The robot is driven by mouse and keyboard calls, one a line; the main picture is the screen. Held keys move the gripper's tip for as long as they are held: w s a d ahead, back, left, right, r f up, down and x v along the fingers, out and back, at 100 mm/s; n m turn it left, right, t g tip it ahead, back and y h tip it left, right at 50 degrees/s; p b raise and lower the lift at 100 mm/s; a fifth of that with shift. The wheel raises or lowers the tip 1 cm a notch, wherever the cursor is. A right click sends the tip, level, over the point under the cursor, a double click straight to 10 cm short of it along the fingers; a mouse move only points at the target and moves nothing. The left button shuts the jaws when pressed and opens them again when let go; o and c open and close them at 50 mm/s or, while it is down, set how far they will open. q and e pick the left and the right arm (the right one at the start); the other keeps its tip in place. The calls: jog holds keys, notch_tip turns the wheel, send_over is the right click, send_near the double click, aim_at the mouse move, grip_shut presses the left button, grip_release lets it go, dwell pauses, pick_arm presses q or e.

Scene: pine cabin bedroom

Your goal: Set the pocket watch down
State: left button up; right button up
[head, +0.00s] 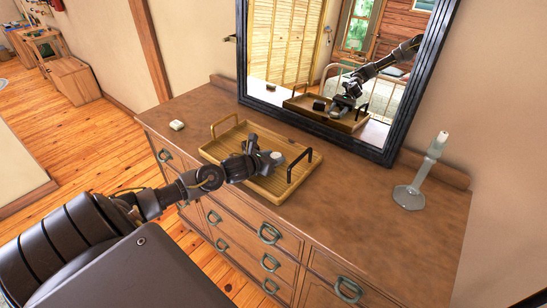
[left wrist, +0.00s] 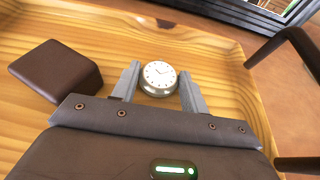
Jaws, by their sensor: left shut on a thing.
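The pocket watch (left wrist: 158,77), round and silver with a white dial, sits between the fingertips of my left gripper (left wrist: 158,86) in the left wrist view. The gripper is shut on it, with the dial facing the camera. In the head view my left gripper (head: 270,160) is over the wooden tray (head: 262,186) on the dresser, and the watch (head: 277,157) shows as a small pale spot at its tips. The watch is low over the tray floor; I cannot tell whether it touches. My right gripper is not in view.
A dark brown box (left wrist: 57,70) lies in the tray left of the gripper. The tray has upright handles, a dark one (head: 300,163) at right. A mirror (head: 330,70) stands behind. A glass candlestick (head: 419,180) and small pale block (head: 177,125) flank the tray. The dresser top (head: 350,200) has free room.

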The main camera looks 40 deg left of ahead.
pick_arm(q)
jog(key=shift+f, duration=0.1)
jog(key=o, duration=1)
jog(key=shift+r, duration=0.2)
jog(key=shift+s, duration=0.4)
jog(key=b+v, duration=0.2)
jog(key=v, duration=0.7)
jog(key=shift+s, duration=0.25)
jog(key=shift+s+d+r+b, duration=0.1)
jog(key=shift+s+r+b, duration=0.2)
jog(key=shift+s+r, duration=0.35)
jog(key=shift+d+f, duration=0.1)
jog(key=shift+f, duration=0.05)
